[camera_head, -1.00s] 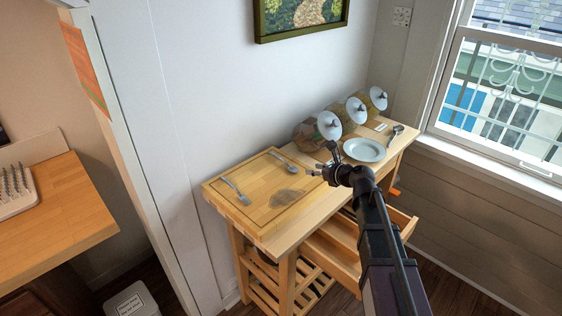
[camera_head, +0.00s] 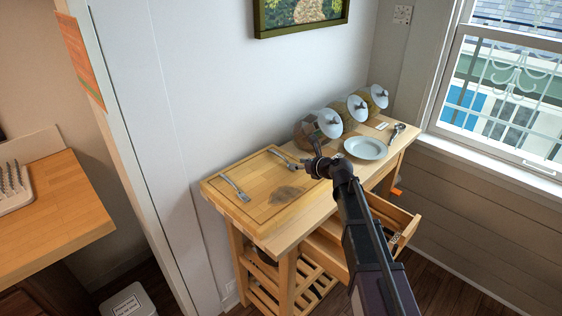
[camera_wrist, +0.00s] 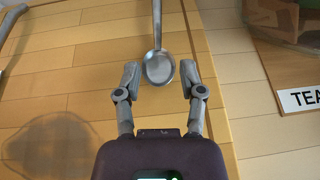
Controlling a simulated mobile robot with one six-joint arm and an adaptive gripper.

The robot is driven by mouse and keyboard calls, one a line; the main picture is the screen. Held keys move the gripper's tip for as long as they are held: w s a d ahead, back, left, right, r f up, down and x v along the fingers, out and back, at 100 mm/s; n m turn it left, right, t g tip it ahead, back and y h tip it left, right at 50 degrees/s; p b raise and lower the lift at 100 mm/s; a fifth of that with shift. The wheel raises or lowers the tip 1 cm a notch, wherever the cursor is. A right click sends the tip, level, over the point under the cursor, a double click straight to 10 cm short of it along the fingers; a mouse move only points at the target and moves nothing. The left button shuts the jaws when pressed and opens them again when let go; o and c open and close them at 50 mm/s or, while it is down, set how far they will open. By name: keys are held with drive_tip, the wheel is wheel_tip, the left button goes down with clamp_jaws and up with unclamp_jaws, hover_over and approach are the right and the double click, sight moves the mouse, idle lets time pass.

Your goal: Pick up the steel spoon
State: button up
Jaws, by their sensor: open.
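A steel spoon lies on the wooden board on top of the cart. In the head view its handle (camera_head: 279,155) shows, and its bowl end is close to or behind my gripper (camera_head: 311,164). In the wrist view the spoon's bowl (camera_wrist: 159,68) is between the two fingertips of my gripper (camera_wrist: 160,76), with its handle running up the picture. The fingers are apart, one on each side of the bowl, with a gap on both sides. I cannot tell the exact height of the fingertips above the board.
A fork (camera_head: 235,188) lies at the board's left. Glass jars (camera_head: 357,108) stand at the back by the wall. A plate (camera_head: 366,148) and another spoon-like utensil (camera_head: 397,131) are at the right. A drawer (camera_head: 400,226) stands open in front.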

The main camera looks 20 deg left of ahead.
sight(289, 163)
drive_tip(key=shift+w+a+f, duration=0.1)
drive_tip(key=shift+a, duration=0.05)
drive_tip(key=shift+b+x, duration=0.85)
drive_tip(key=shift+x, duration=1.8)
drive_tip(key=shift+a+r, duration=0.1)
drive_tip(key=shift+r, duration=0.1)
clamp_jaws()
